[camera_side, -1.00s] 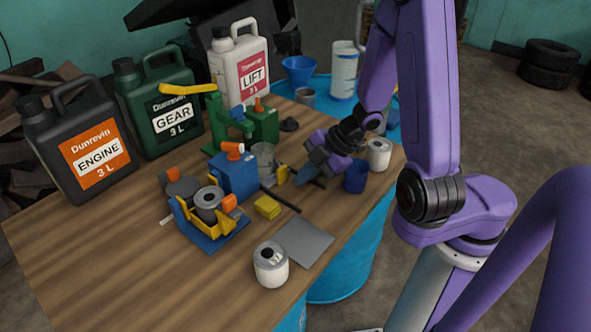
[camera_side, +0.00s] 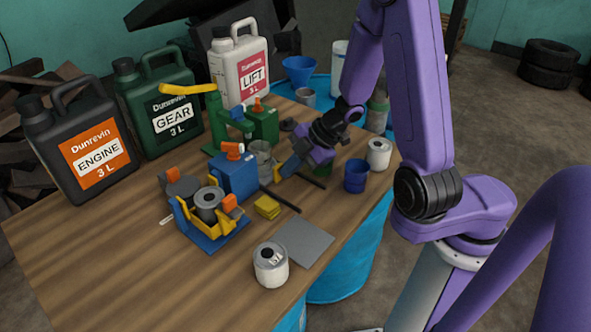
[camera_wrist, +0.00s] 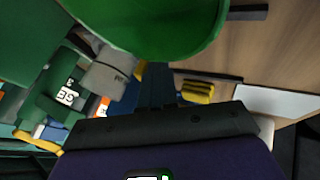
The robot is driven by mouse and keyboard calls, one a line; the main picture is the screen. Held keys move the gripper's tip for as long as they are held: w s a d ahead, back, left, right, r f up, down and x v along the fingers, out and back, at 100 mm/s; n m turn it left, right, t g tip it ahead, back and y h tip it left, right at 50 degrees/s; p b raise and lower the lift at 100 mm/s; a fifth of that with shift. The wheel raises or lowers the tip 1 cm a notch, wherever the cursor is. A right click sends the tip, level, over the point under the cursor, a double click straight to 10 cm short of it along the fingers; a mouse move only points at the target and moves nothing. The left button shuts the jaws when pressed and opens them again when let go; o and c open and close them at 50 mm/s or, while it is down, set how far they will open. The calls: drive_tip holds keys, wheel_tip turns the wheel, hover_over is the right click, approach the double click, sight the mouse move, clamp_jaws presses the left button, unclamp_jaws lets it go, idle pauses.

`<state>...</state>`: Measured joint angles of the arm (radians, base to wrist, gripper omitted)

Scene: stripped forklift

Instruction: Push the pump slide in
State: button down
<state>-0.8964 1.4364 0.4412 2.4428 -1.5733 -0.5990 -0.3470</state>
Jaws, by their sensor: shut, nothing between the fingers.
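My gripper (camera_side: 289,168) is low over the table at the right of the blue box (camera_side: 236,176) with the orange-topped fitting. Its blue fingers are shut and empty, and they also show in the wrist view (camera_wrist: 157,88). A small yellow piece (camera_side: 279,172) shows just left of the fingertips; I cannot tell whether they touch it. It may be the pump slide, but the frames do not make this certain. In the wrist view a yellow piece (camera_wrist: 141,70) is partly hidden at the fingers.
A dark rod (camera_side: 281,200) and yellow block (camera_side: 267,207) lie in front. A blue cup (camera_side: 356,176) and white can (camera_side: 379,153) stand right of my gripper. A green round thing (camera_wrist: 150,25) fills the wrist view's top. The front-left table is clear.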

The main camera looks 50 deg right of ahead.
sight(278, 161)
drive_tip(key=shift+w, duration=1.95)
